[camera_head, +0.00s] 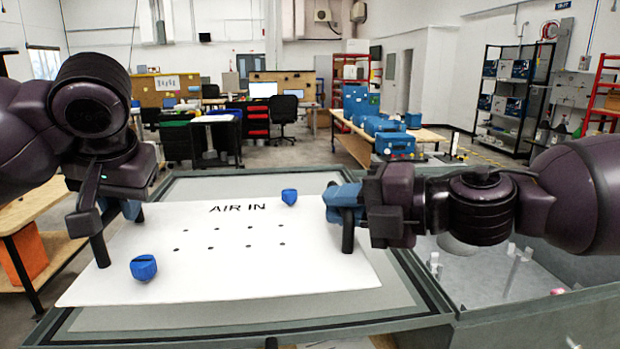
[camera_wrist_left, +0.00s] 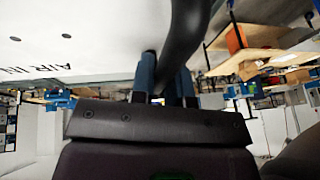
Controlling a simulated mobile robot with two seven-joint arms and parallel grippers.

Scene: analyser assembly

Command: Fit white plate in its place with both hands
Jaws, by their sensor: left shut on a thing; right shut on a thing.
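The white plate (camera_head: 225,270) spans the middle of the head view, marked "AIR IN", with several small dark holes. It is held above a grey frame (camera_head: 410,302). Two black handles stand on it, one near each side. My left gripper (camera_head: 112,220) is shut on the left black handle (camera_head: 100,250). My right gripper (camera_head: 346,200) is shut on the right black handle (camera_head: 348,237). Two blue knobs, one front left (camera_head: 143,267) and one back right (camera_head: 289,197), are on the plate. The left wrist view shows the plate (camera_wrist_left: 80,30) and the dark handle (camera_wrist_left: 188,35) between the fingers.
An open grey bay (camera_head: 480,275) with clear fittings lies right of the frame. A wooden bench (camera_head: 45,205) with an orange bin (camera_head: 52,255) stands at left. Blue cases (camera_head: 394,143) stand on a table behind. The plate's underside is hidden.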

